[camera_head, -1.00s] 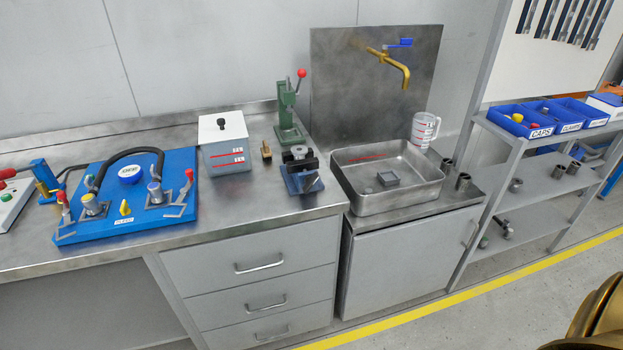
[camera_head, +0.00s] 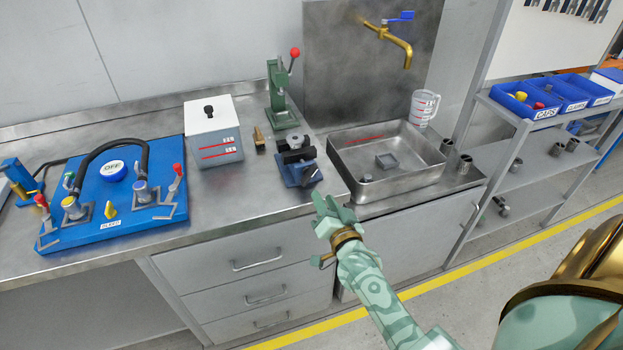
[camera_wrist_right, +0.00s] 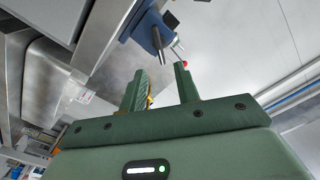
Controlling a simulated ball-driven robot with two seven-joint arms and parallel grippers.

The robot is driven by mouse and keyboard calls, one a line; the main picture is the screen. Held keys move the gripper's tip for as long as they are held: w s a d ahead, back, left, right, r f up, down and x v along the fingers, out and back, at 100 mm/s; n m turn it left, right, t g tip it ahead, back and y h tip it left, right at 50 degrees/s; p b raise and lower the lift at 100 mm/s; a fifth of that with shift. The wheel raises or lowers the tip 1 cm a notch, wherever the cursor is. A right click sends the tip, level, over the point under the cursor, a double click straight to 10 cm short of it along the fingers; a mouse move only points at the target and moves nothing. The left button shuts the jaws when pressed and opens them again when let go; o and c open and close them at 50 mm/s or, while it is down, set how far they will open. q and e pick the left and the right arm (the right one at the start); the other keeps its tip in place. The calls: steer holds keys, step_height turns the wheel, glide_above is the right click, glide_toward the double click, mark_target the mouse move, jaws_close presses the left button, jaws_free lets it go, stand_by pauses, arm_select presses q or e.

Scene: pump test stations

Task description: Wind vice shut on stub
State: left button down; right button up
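The vice (camera_head: 293,170) has a blue body and dark jaws and stands at the bench's front right. A small grey round piece (camera_head: 296,142), perhaps the stub, shows at the top of the jaws; whether they touch it I cannot tell. My right gripper (camera_head: 326,205) is in front of the bench edge, below and right of the vice, apart from it. In the right wrist view my gripper's fingers (camera_wrist_right: 160,88) are spread with nothing between them. The blue vice (camera_wrist_right: 147,32) with a grey rod shows beyond the fingertips. My left gripper is out of view.
A green press (camera_head: 281,95) with a red knob stands behind the vice. A brass fitting (camera_head: 259,139) and white box (camera_head: 213,130) are left of it. A metal sink tray (camera_head: 410,188) is close on the right. A blue pump board (camera_head: 120,222) lies at left.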

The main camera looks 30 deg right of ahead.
mark_target(312, 177)
steer(key=b+x, duration=0.2)
steer(key=x, duration=0.6)
steer(key=shift+w+f, duration=0.15)
steer(key=shift+w, duration=0.15)
steer(key=shift+w+d, duration=0.1)
steer(key=shift+w, duration=0.3)
jaws_close()
